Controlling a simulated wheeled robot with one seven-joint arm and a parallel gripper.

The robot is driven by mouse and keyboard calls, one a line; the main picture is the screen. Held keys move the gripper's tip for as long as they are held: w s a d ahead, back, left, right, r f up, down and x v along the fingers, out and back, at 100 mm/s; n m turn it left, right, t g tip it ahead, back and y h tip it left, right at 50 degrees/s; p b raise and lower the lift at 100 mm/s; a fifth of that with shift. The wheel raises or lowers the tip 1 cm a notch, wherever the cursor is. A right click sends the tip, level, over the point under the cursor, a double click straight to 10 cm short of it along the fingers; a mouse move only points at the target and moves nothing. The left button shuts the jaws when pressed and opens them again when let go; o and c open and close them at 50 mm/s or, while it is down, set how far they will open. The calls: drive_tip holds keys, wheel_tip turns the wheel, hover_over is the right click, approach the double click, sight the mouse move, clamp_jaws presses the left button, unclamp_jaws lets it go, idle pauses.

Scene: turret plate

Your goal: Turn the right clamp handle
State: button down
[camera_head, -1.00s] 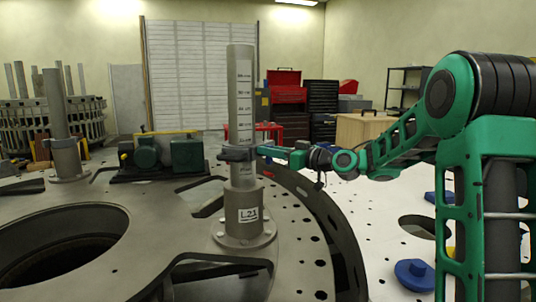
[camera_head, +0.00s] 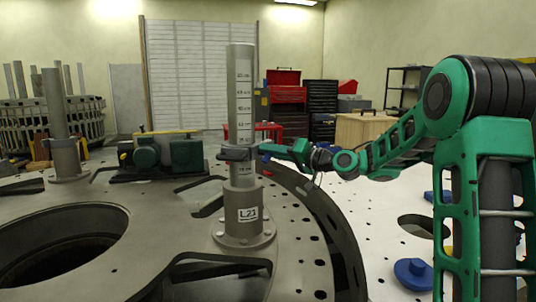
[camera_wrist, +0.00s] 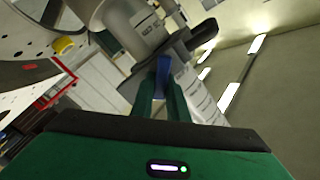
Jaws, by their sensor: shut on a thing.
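The clamp (camera_head: 236,153) is a dark grey collar around an upright grey post (camera_head: 240,100) with a printed scale, above a base sleeve labelled L21. A blue clamp handle (camera_wrist: 162,78) shows in the wrist view, between the fingers. My gripper (camera_head: 266,150) reaches in from the right at clamp height, and in the wrist view its green fingers (camera_wrist: 163,98) are shut on the handle. The fingers hide part of the handle, and in the head view it is barely visible.
The post stands on a large grey turret plate (camera_head: 120,275) with a big round opening at the left. A second post (camera_head: 58,120) stands at the back left. A green motor unit (camera_head: 160,157) sits behind. A blue knob (camera_head: 413,273) lies at the lower right.

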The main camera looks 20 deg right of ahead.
drive_tip(key=m, duration=0.4)
drive_tip(key=shift+w+d+f+m, duration=0.15)
drive_tip(key=shift+d+f+m, duration=0.25)
drive_tip(key=shift+f+m, duration=0.05)
drive_tip(key=shift+m, duration=0.85)
drive_tip(key=shift+f+m, duration=0.15)
drive_tip(key=shift+m, duration=0.85)
drive_tip(key=c, duration=1.7)
unclamp_jaws()
drive_tip(key=shift+f, duration=0.1)
drive_tip(key=v, duration=1)
drive_tip(key=shift+d, duration=0.15)
